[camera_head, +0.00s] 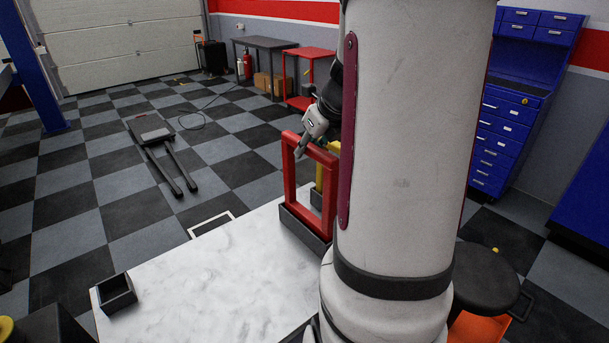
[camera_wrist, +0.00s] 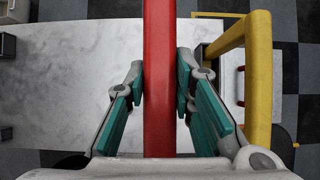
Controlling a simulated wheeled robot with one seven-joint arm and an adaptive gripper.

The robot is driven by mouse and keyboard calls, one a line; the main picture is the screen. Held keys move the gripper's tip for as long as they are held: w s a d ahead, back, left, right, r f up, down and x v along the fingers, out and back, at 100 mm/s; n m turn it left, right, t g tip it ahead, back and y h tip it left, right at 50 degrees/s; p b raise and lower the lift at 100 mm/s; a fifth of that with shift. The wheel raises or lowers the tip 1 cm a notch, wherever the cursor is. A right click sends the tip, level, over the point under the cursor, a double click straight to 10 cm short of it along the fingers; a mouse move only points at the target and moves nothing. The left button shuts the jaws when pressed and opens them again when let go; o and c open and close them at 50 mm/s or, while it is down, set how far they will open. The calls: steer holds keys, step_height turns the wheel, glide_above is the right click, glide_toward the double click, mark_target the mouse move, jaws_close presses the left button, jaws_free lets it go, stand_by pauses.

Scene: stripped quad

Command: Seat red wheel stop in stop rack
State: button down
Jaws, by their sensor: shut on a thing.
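The red wheel stop (camera_head: 288,178) is an upright rectangular red frame at the far right part of the white table. Its lower bar is at a long dark tray (camera_head: 303,234); I cannot tell how deep it sits there. My gripper (camera_head: 304,148) is at the frame's top bar. In the wrist view the red bar (camera_wrist: 159,60) runs between the teal pads of my gripper (camera_wrist: 160,88), which is shut on it. A small dark open-topped holder (camera_head: 117,298) stands at the table's near left corner. I cannot tell which holder is the stop rack.
A yellow frame (camera_wrist: 258,75) stands close to the right of my gripper; it shows partly behind the red one (camera_head: 322,178). The white table (camera_head: 215,275) is clear between the holders. My arm hides the table's right part.

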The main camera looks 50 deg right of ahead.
steer(key=shift+f+b, duration=0.55)
steer(key=shift+f, duration=2)
steer(key=c, duration=1.4)
jaws_free()
steer(key=shift+o, duration=0.2)
